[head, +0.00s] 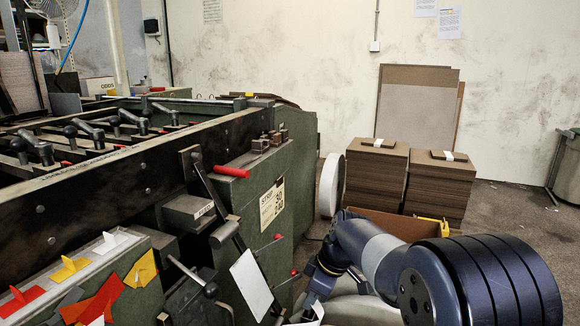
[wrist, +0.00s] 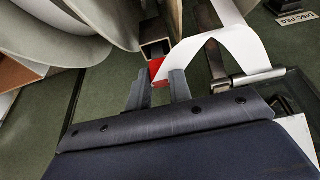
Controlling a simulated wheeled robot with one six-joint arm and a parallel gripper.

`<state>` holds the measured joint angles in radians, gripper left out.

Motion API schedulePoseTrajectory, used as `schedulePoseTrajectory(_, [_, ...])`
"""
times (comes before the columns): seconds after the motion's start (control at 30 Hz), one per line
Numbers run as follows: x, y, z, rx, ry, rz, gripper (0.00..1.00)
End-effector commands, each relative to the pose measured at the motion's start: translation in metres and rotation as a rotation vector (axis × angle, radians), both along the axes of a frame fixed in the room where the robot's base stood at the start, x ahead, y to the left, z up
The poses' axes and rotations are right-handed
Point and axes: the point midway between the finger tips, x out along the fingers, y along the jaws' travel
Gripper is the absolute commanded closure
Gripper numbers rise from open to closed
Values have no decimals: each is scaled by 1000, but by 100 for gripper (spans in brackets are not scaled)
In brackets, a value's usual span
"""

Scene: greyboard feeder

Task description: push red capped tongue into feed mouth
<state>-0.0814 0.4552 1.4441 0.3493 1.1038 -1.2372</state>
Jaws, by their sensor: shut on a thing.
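The red cap (wrist: 157,71) of the tongue sits between the fingertips of my gripper (wrist: 157,88) in the wrist view. The gripper is shut on it. A white strip (wrist: 205,52) runs from the red end and bends up to the right. A square metal opening (wrist: 157,48), which looks like the feed mouth, lies just beyond the red cap. The cap is close to its lower edge; I cannot tell whether it is inside. In the head view my gripper (head: 312,292) is low beside the green machine, and the red cap cannot be made out there.
The green machine (head: 130,195) fills the left, with a red-handled lever (head: 232,172) and a hanging white sheet (head: 251,284). Board stacks (head: 375,180) stand by the wall.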

Motion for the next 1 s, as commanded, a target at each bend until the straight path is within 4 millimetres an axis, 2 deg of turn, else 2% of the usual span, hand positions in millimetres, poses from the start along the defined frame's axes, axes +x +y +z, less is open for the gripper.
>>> schedulePoseTrajectory(1.0, [0, 0, 57, 0, -1, 0, 95])
